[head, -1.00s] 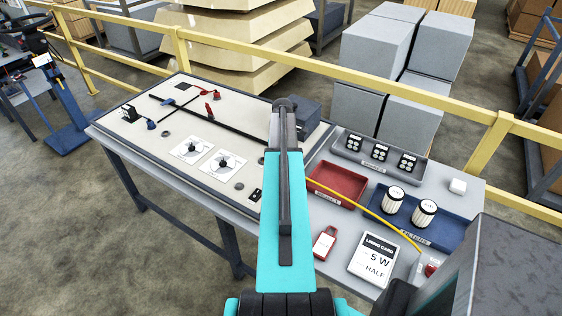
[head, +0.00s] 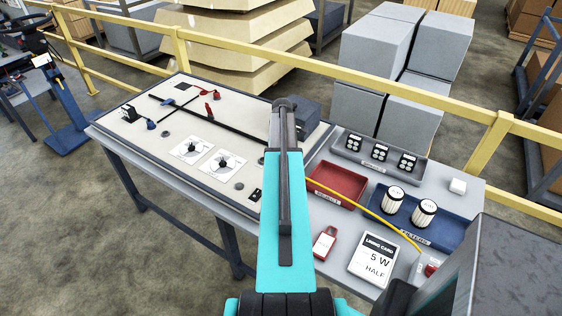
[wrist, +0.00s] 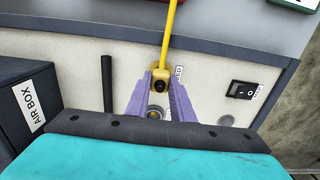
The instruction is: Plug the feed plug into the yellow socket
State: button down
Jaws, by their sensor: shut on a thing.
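In the wrist view my gripper (wrist: 160,80) has its two purple fingers closed on the feed plug (wrist: 161,85), a small yellow and dark body. Its yellow cable (wrist: 172,38) runs up out of the picture. The plug is over the pale panel, close to its edge. Whether it touches the panel or sits in a socket cannot be told. The yellow socket is not clearly seen; the plug and fingers may cover it. In the head view my arm hides the gripper and plug, and the cable (head: 372,212) runs from behind the arm to the right front of the table.
The AIR BOX (wrist: 28,105) stands on the panel at the left of the wrist view. A black rocker switch (wrist: 243,93) is at the right. A grey round fitting (wrist: 155,112) shows between the fingers. A red tray (head: 337,185) and blue filter tray (head: 455,228) lie right of my arm.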

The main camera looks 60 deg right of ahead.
jog(key=shift+f, duration=0.55)
jog(key=c, duration=1.5)
grip_release()
jog(key=shift+o, duration=0.2)
jog(key=shift+r+b, duration=0.15)
jog(key=shift+b, duration=0.2)
notch_tip(320, 180, up, 14)
jog(key=b, duration=0.3)
jog(key=shift+f+b, duration=0.25)
jog(key=shift+b, duration=0.15)
jog(key=shift+o, duration=0.4)
jog(key=o, duration=1.2)
jog(key=shift+r, duration=0.15)
jog(key=shift+r+p, duration=2.85)
jog(key=shift+r, duration=1.55)
